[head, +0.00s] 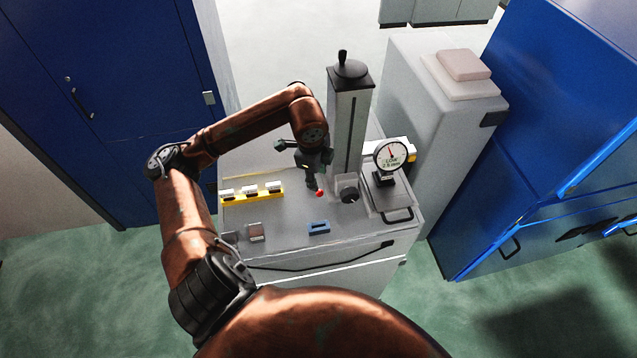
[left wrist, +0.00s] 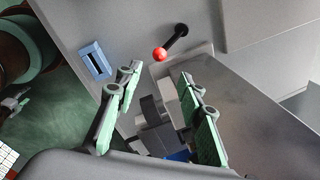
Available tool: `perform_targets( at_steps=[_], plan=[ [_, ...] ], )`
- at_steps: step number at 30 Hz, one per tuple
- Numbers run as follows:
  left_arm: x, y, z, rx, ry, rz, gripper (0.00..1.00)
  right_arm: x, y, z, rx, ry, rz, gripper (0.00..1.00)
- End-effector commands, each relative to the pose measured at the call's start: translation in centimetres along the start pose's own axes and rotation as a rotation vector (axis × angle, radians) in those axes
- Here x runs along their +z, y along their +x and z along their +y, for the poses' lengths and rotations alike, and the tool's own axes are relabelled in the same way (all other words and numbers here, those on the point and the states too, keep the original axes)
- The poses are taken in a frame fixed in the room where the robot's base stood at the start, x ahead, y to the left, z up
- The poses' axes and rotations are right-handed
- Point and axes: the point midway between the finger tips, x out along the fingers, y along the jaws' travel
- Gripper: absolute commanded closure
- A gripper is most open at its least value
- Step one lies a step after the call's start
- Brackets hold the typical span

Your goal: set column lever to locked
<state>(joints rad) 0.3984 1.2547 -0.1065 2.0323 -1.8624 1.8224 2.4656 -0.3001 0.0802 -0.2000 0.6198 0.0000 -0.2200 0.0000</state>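The column (head: 346,125) is a tall grey post with a black top and crank, standing on the grey bench. A lever with a red ball end (head: 320,193) is near its foot; in the left wrist view the red ball (left wrist: 160,54) sits on a short black rod (left wrist: 177,36). My left gripper (head: 304,166) is beside the column, close to the red ball. In the left wrist view its green-padded fingers (left wrist: 157,88) are apart, with the ball just beyond their tips and nothing clearly held. No lock marking is readable. My right gripper is not in view.
A round dial gauge (head: 390,157) and a black knob (head: 348,191) stand right of the lever. A yellow rack (head: 238,199) holds white pieces at the left. A blue slotted block (head: 319,229) lies in front. Blue cabinets flank the bench (head: 290,218).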

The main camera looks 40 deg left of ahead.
Motion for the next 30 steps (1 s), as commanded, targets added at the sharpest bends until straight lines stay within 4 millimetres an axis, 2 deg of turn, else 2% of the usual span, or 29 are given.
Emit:
perform_targets(
  at_steps=[4, 13, 18, 23, 28, 30],
  plan=[
    [0.0, -1.3, 0.0, -0.001, 0.001, -0.001, 0.65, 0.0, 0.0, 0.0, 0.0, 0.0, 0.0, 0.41],
    [0.0, -1.6, 0.0, 0.0, 0.0, -0.001, 0.65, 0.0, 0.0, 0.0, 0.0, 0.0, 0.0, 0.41],
    [0.0, -1.1, 0.4, 0.007, 0.045, 0.016, 0.76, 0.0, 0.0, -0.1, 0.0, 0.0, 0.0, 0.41],
    [-0.1, 0.3, 1.8, 0.016, 0.275, 0.102, 0.86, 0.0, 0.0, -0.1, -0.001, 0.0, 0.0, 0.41],
    [-0.1, 1.8, 3.7, -0.035, 0.629, 0.23, 0.98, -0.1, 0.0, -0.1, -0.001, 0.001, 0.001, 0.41],
    [0.1, 2.1, 4.3, -0.077, 0.771, 0.272, 1.0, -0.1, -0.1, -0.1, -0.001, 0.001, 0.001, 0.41]
  ],
)
